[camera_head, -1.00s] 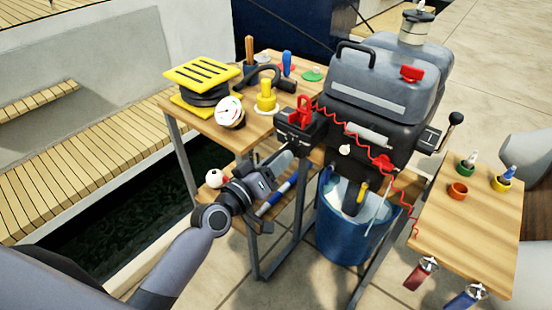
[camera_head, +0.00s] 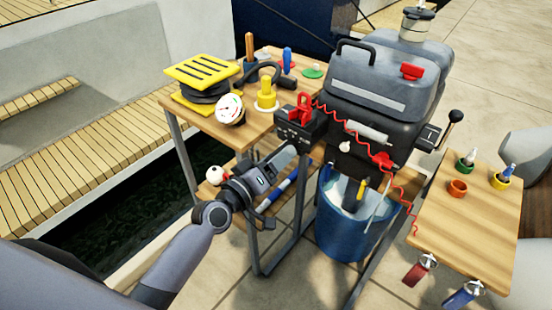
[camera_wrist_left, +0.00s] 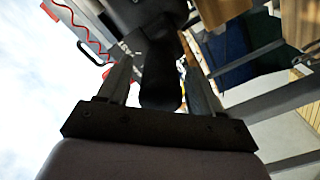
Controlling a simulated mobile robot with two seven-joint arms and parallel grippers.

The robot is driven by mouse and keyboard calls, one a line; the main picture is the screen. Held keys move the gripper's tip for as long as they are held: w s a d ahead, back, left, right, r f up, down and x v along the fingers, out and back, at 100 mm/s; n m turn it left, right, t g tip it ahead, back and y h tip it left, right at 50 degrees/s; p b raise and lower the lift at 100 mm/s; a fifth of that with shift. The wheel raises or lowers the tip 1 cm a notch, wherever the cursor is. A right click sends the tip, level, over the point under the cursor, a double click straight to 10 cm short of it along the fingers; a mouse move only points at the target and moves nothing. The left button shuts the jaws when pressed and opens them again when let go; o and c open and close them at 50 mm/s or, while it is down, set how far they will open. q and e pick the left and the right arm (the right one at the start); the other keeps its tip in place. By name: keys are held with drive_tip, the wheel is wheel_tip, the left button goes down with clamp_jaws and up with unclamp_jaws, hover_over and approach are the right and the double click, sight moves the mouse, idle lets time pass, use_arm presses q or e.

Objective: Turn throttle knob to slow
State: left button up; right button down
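The throttle knob looks to be the black rounded grip (camera_wrist_left: 160,80) in the left wrist view, its end pointing toward my palm. My left gripper (camera_wrist_left: 160,65) has one finger on each side of it. Slim gaps show beside the grip's lower end; contact nearer the tips is unclear. In the head view my left gripper (camera_head: 288,155) reaches up to the black control box (camera_head: 297,133) at the outboard motor's (camera_head: 385,80) front, and its hand hides the grip. No slow marking can be read. My right gripper is not in view.
A red clip (camera_head: 303,106) and coiled red cord (camera_head: 350,130) lie close to the box. A wooden table (camera_head: 195,125) with several items stands behind left. A blue bucket (camera_head: 350,238) stands below the motor, and a side board (camera_head: 475,230) with small cups is at right.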

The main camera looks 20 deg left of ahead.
use_arm(q)
drive_tip(key=v, duration=0.7)
idle(0.3)
drive_tip(key=shift+r, duration=0.1)
drive_tip(key=s+a+f+m+g+y+p, duration=0.1)
drive_tip(key=s+f+m+g+y+p, duration=0.1)
drive_tip(key=s, duration=0.6)
drive_tip(key=s+f+m+g+y+p, duration=0.2)
drive_tip(key=s+f+m+g+p, duration=0.2)
drive_tip(key=s+f, duration=0.4)
drive_tip(key=shift+s+a+f+m+g+p, duration=0.35)
drive_tip(key=shift+s+m+p, duration=0.4)
drive_tip(key=shift+p, duration=0.5)
drive_tip(key=shift+r, duration=0.15)
